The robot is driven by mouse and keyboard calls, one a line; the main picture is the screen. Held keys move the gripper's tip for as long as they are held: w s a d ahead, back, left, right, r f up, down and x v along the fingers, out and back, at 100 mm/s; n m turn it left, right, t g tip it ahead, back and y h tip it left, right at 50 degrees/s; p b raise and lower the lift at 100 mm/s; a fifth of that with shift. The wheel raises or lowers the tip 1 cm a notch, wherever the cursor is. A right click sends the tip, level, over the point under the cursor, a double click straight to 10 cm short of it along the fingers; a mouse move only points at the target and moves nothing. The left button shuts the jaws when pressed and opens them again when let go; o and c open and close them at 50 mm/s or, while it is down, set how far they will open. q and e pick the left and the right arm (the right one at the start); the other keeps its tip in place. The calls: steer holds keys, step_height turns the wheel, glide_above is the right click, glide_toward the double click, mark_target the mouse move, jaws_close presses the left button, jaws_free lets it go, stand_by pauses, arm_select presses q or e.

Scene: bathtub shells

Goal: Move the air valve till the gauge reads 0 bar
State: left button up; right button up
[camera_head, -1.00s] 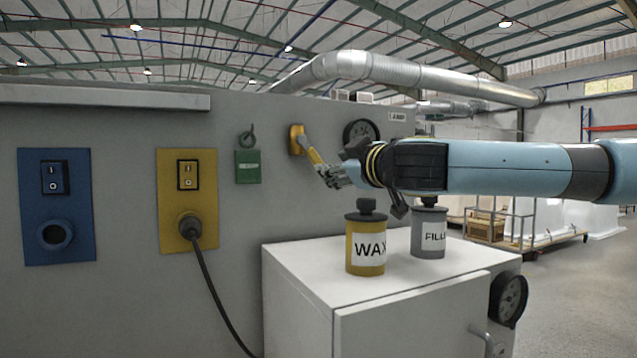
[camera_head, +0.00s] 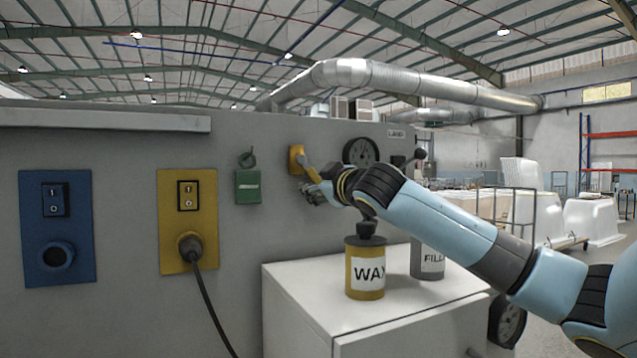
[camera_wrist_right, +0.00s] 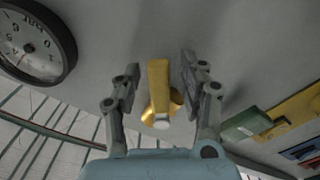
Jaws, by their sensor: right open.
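The yellow air valve (camera_head: 297,159) is on the grey wall panel, its lever pointing down and right in the head view. In the right wrist view the yellow lever (camera_wrist_right: 158,85) stands between the fingers of my right gripper (camera_wrist_right: 158,82), with a visible gap on each side. In the head view my open right gripper (camera_head: 315,190) is at the lever's lower end. The round gauge (camera_head: 361,152) is right of the valve. It also shows upside down in the right wrist view (camera_wrist_right: 32,45); its reading is too small to tell. My left gripper is out of view.
A yellow WAX can (camera_head: 365,275) and a grey FILL can (camera_head: 428,262) stand on the white cabinet (camera_head: 300,285) below my right arm. Left of the valve are a green box (camera_head: 248,187), a yellow switch plate with plugged cable (camera_head: 205,225), and a blue plate (camera_head: 75,215).

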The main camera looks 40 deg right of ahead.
jaws_close()
stand_by(0.3)
steer(key=shift+d, duration=0.1)
